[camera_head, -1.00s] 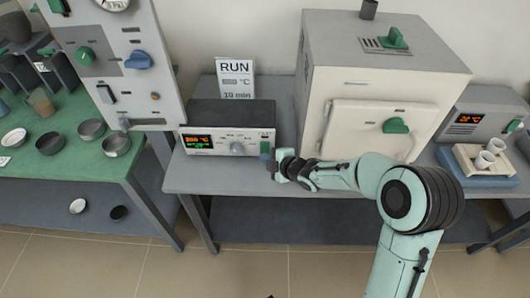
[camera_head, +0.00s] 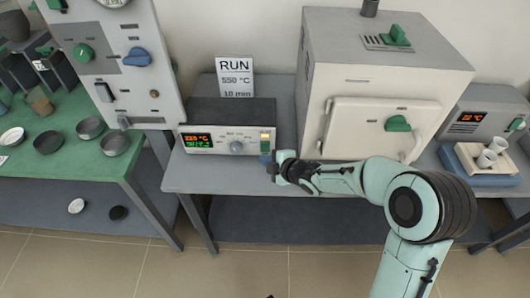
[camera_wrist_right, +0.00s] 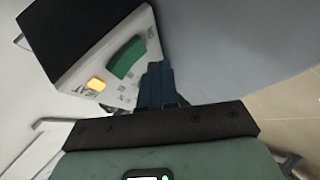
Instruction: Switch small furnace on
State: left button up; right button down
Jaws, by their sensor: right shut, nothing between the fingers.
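The controller box (camera_head: 228,141) stands on the grey bench, with a lit display (camera_head: 198,141), a round knob (camera_head: 236,147) and a green switch at its right end. In the right wrist view the green rocker switch (camera_wrist_right: 127,57) sits beside a glowing amber lamp (camera_wrist_right: 96,84). My right gripper (camera_head: 271,166) is shut and empty, just in front of the box's lower right corner. Its dark blue fingers (camera_wrist_right: 155,84) point toward the panel near the switch, with a small gap seeming to show. The white furnace (camera_head: 375,110) stands to the right, door shut. My left gripper is out of view.
A RUN card (camera_head: 235,78) reading 550 °C and 10 min stands behind the box. A tall grey panel (camera_head: 125,70) stands at left by a green table (camera_head: 75,170) with bowls.

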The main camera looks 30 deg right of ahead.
jog(key=shift+s+a+b, duration=0.35)
jog(key=shift+s+b, duration=0.1)
jog(key=shift+s, duration=0.05)
jog(key=shift+s+a+r+b, duration=0.1)
jog(key=shift+s+a+b, duration=0.45)
jog(key=shift+s, duration=0.25)
jog(key=shift+s+a+r+b, duration=0.1)
jog(key=shift+s+a+b, duration=0.35)
jog(key=shift+s, duration=0.4)
jog(key=shift+f, duration=0.1)
